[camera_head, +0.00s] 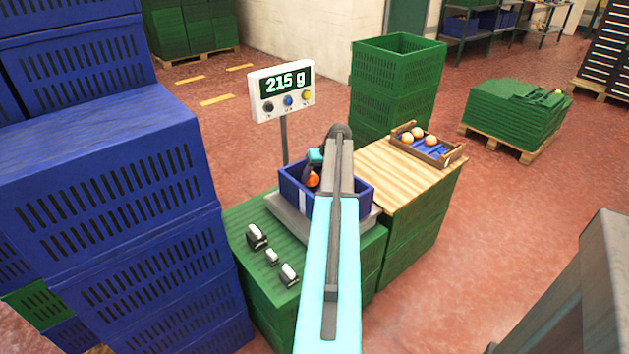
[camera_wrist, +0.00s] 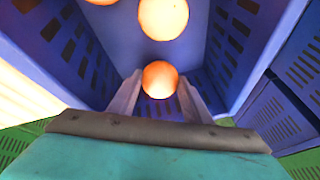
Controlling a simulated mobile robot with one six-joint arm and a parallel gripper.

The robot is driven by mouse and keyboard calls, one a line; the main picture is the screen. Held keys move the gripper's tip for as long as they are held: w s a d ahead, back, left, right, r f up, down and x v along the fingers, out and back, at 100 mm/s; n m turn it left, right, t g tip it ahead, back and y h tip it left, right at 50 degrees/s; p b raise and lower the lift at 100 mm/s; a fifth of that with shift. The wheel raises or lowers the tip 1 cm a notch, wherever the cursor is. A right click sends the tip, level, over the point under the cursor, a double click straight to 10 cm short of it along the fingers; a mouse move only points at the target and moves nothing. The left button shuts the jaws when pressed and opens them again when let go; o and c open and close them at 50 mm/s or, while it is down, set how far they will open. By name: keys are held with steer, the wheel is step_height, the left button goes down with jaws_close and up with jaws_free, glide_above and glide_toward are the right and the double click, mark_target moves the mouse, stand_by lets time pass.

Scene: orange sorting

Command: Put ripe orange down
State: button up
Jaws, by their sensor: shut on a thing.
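My gripper (camera_wrist: 160,92) is shut on an orange (camera_wrist: 160,79), which sits between the two fingers in the wrist view. In the head view the held orange (camera_head: 313,179) shows at the blue crate (camera_head: 345,196) on the scale. The crate's walls (camera_wrist: 240,45) surround the gripper in the wrist view. Another orange (camera_wrist: 163,17) lies in the crate beyond the held one, and part of one more shows at the top edge. My arm hides much of the crate in the head view. The scale display (camera_head: 283,87) reads 215 g.
A tray (camera_head: 450,157) with several oranges rests on the wooden board (camera_head: 400,190) to the right. Weights (camera_head: 257,236) lie on the green crate top at the left. Tall blue crates (camera_head: 110,170) stand close on the left, and green crates (camera_head: 395,85) stand behind.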

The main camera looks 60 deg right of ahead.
steer(key=shift+f, duration=0.95)
steer(key=shift+f, duration=0.1)
steer(key=o, duration=1.1)
steer(key=v, duration=1.2)
stand_by(1.7)
